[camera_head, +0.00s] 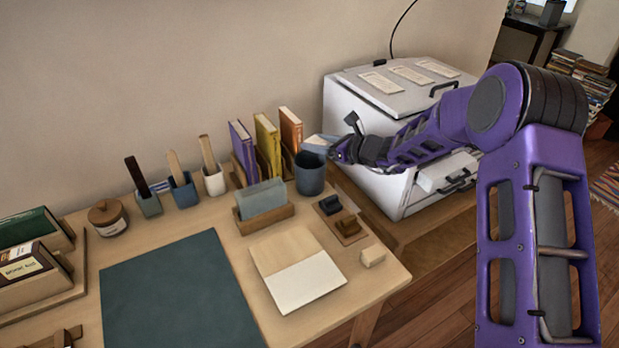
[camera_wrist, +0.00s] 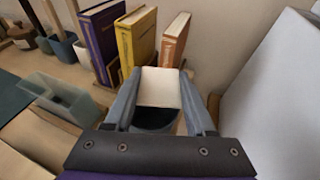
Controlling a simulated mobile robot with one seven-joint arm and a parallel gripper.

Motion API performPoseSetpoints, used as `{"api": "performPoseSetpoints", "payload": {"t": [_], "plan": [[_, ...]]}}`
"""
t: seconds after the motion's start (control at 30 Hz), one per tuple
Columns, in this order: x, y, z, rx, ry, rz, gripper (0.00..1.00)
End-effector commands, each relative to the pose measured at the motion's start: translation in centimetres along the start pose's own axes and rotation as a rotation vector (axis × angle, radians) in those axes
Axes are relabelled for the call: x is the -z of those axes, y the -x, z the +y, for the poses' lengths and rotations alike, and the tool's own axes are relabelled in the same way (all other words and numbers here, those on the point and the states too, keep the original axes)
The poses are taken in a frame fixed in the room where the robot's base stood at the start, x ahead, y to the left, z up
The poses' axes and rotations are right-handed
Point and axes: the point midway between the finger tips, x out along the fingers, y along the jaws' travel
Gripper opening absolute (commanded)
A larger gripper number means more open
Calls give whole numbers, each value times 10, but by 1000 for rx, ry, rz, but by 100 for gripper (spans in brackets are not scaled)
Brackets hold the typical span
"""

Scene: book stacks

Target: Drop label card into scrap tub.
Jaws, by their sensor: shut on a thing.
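My gripper (camera_head: 327,147) is at the right rear of the desk, above a dark blue-grey round tub (camera_head: 310,177), which looks like the scrap tub. In the wrist view, my gripper (camera_wrist: 160,88) is shut on a cream label card (camera_wrist: 160,86), held between its two fingers. The tub's dark opening (camera_wrist: 154,118) shows just below the card in that view. The card appears above the tub's rim; the exact height gap is hard to tell. In the head view the card is small and partly merged with the fingers.
Purple, yellow and orange books (camera_head: 265,145) stand upright close behind the tub. A card box (camera_head: 262,200) and a small tray with dark stamps (camera_head: 342,222) are in front. A large white case (camera_head: 370,130) stands to the right. The green mat (camera_head: 180,295) is clear.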

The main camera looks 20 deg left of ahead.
Motion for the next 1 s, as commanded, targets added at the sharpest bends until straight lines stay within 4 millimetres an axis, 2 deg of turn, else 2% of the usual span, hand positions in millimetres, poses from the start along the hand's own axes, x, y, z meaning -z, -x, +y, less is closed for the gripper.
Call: {"api": "performPoseSetpoints", "payload": {"t": [0.07, 0.1, 0.3, 0.67, 0.77, 1.0], "plan": [[-1, 0, 0, 0, 0, 0, 0], [0, 0, 0, 0, 0, 0, 57], [0, 0, 0, 0, 0, 0, 90], [-1, 5, 0, 1, 0, 1, 90], [-1, 17, -1, 2, 0, 2, 90], [-2, 73, -2, 4, 0, 1, 90]]}}
